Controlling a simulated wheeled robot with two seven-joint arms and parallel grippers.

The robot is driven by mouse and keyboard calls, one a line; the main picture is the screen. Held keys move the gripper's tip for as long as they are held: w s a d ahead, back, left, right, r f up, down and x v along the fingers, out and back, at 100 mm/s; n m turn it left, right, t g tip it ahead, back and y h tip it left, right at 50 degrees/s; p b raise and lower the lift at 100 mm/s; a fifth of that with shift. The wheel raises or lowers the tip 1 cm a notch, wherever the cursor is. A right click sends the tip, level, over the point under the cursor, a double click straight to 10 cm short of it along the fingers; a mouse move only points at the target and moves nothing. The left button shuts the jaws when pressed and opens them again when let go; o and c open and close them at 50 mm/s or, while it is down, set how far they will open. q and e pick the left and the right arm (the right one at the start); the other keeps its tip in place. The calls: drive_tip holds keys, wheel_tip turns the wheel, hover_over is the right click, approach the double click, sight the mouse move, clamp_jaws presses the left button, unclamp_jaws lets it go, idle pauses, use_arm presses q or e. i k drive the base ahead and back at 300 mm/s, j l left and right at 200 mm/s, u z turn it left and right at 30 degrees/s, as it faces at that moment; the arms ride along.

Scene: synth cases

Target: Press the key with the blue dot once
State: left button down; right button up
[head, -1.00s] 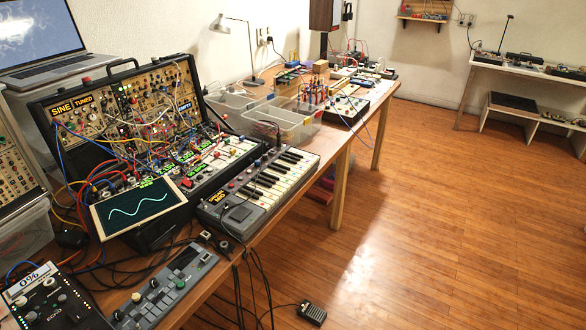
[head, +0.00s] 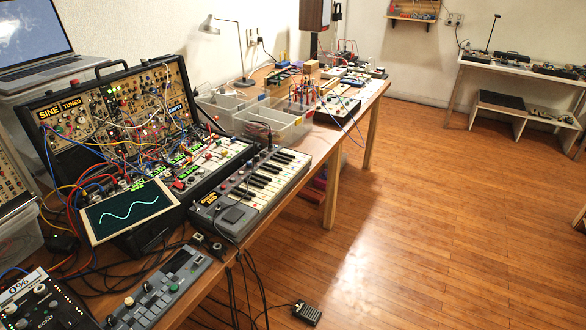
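A small grey keyboard (head: 225,212) with black and cream keys lies on the wooden bench, left of the picture's middle. Small coloured marks show along its cream keys (head: 272,185), but they are too small to tell which one is the blue dot. A second row of pale keys (head: 222,165) runs along the front of the modular synth case (head: 60,145), behind the keyboard. Neither of my grippers is in view.
A tilted screen with a wave (head: 128,212) stands left of the keyboard. A grey control box (head: 158,290) and a black box (head: 45,305) lie in front. Clear bins (head: 275,124) stand beyond it. Cables hang over the bench edge near a floor pedal (head: 307,313). The wooden floor (head: 430,230) is largely clear.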

sight(298, 170)
drive_tip(key=i+l, duration=0.15)
drive_tip(key=l, duration=0.2)
drive_tip(key=i+l+u, duration=0.1)
drive_tip(key=l, duration=0.25)
drive_tip(key=i+l, duration=0.2)
drive_tip(key=l, duration=0.15)
drive_tip(key=i+l+u, duration=0.1)
drive_tip(key=l, duration=0.25)
drive_tip(key=i+l, duration=0.15)
drive_tip(key=l, duration=0.25)
drive_tip(key=u, duration=0.05)
